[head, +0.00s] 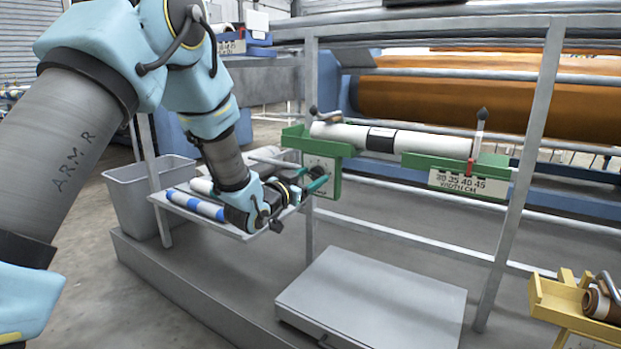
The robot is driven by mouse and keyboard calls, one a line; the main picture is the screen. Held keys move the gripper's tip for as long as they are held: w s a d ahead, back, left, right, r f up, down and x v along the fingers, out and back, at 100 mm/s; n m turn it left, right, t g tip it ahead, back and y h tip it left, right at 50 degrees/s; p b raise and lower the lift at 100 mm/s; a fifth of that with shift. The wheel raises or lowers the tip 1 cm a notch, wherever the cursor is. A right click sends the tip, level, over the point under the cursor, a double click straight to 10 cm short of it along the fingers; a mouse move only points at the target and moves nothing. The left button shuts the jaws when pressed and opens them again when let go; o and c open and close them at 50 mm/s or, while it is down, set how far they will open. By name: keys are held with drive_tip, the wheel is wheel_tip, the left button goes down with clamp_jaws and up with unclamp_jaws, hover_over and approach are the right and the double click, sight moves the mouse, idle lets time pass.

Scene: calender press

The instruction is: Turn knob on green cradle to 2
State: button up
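The green cradle (455,163) is fixed on the grey rail frame and bears a white roll (350,134) with a black band. At its left end hangs a green-edged plate with a pale dial face (329,164). A small dark knob (316,172) shows on that plate, partly hidden by my gripper. My gripper (317,178), with teal fingertips, is right at the knob, coming from the left. I cannot tell whether the fingers touch or grip it. The dial's marks and the knob's setting are too small to read.
A grey shelf (240,233) with blue and white rolls lies beneath my wrist. A grey bin (128,195) stands left. A flat grey box (375,295) sits below the cradle. A yellow cradle (560,300) is at lower right. An upright post (520,170) stands right of the green cradle.

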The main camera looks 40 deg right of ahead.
clamp_jaws()
drive_tip(key=shift+m+b, duration=0.3)
drive_tip(key=m+b, duration=0.2)
drive_tip(key=shift+f+m+b, duration=0.2)
drive_tip(key=shift+m+b, duration=0.1)
drive_tip(key=shift+b, duration=0.05)
drive_tip(key=m+b, duration=0.4)
drive_tip(key=m, duration=0.1)
drive_tip(key=shift+s+f+m+b, duration=0.1)
drive_tip(key=shift+m+b, duration=0.2)
drive_tip(key=shift+b, duration=0.1)
drive_tip(key=m+b, duration=0.4)
drive_tip(key=shift+m+b, duration=1.15)
drive_tip(key=shift+m, duration=0.35)
